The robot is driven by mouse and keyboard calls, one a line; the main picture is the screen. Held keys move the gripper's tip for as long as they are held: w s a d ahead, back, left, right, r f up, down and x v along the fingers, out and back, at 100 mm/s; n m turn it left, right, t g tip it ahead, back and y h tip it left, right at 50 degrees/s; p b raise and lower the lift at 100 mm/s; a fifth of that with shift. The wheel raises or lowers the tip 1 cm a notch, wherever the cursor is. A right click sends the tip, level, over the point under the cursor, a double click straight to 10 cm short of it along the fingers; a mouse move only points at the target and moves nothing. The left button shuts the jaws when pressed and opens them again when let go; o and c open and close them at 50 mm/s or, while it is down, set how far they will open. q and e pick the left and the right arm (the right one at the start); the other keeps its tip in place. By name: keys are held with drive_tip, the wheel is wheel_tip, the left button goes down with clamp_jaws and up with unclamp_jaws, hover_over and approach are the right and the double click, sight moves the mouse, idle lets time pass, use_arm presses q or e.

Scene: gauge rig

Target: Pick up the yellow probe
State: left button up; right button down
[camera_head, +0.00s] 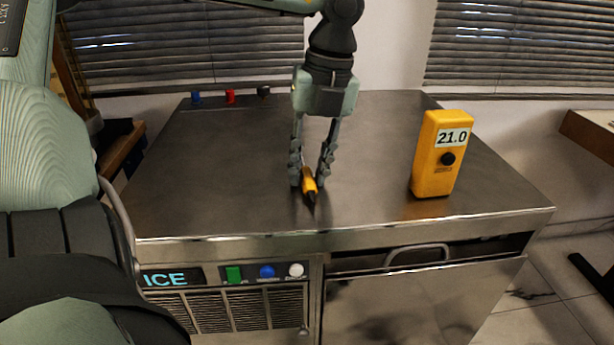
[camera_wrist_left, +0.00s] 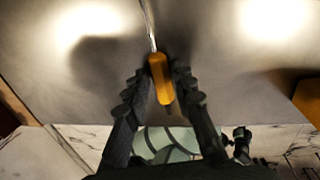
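The yellow probe (camera_head: 309,186) is between the two fingers of my left gripper (camera_head: 309,178), low over the steel bench top. Its dark end points toward the front edge. In the left wrist view the yellow handle of the probe (camera_wrist_left: 162,82) lies between the fingertips of the left gripper (camera_wrist_left: 162,72), and a thin metal rod runs from it away from me. Whether the probe touches the bench or is slightly lifted, I cannot tell. My right gripper is not in view.
A yellow meter (camera_head: 440,155) reading 21.0 stands upright on the right of the steel bench (camera_head: 230,150). Small blue (camera_head: 195,97), red (camera_head: 230,96) and dark (camera_head: 264,91) pieces are at the back left edge. The bench top left of the gripper is clear.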

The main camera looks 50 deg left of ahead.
use_arm(q)
clamp_jaws()
